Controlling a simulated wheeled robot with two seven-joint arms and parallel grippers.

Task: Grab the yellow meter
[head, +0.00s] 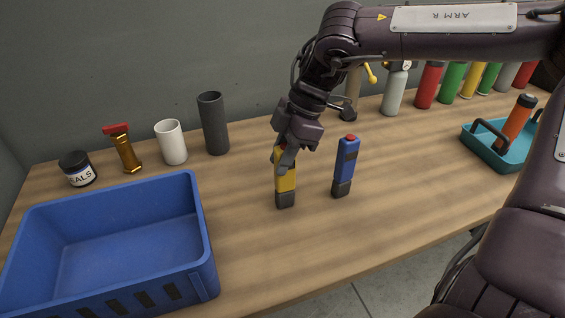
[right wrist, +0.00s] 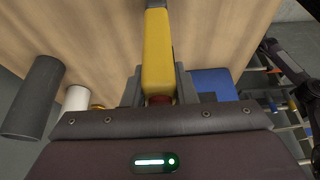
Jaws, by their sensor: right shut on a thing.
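The yellow meter (head: 285,184) has a dark grey lower end and stands about upright on or just above the wooden table; I cannot tell which. My right gripper (head: 284,158) comes down from above and is shut on the yellow meter's upper part. In the right wrist view the yellow meter (right wrist: 157,60) sits between the two fingers (right wrist: 158,88), with a reddish top close to the palm. A similar blue meter (head: 346,165) with a red top stands to the right, apart from the gripper. My left gripper is not in view.
A blue crate (head: 205,230) stands at the front left. Behind it are a jar (head: 77,169), a brass valve (head: 124,150), a white cup (head: 171,142) and a dark grey cylinder (head: 213,123). A teal tray (head: 482,150) and several bottles stand at the right. Table front centre is clear.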

